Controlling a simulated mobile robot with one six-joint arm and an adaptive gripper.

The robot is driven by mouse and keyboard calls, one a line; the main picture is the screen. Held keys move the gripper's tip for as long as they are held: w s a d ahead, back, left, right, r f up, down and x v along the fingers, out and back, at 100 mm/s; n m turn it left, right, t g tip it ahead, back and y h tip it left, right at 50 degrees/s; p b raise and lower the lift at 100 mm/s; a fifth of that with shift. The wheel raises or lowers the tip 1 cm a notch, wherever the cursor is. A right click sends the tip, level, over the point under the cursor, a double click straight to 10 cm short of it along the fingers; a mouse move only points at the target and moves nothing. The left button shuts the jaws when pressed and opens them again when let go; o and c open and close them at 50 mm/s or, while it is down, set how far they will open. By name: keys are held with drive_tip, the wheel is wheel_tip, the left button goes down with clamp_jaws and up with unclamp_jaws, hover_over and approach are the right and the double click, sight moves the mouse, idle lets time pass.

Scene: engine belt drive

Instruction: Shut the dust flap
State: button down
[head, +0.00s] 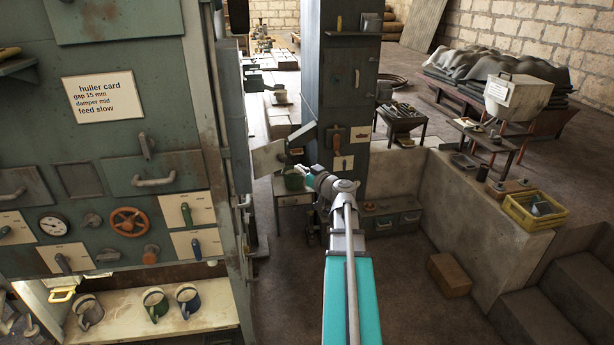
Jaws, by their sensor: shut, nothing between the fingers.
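My gripper (304,171) is at the far end of my grey and teal arm, near the middle of the head view. It is small in the picture, shut and empty. No part is labelled as the dust flap. A pale grey tilted plate (268,158) stands out beside the right side of the green machine and may be the flap. It looks swung out. My gripper is just right of this plate; I cannot tell whether they touch. The plate's hinge is not clear.
The green machine (120,120) with handles, a gauge (53,224) and an orange handwheel (129,221) fills the left. A grey column (340,80) stands behind my gripper. A low wall, a yellow crate (535,209) and steps are at right. The floor near my arm holds a brown box (449,274).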

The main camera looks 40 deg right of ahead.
sight(285, 160)
drive_tip(key=w, duration=0.5)
drive_tip(key=shift+w+d, duration=0.1)
drive_tip(key=shift+w, duration=0.5)
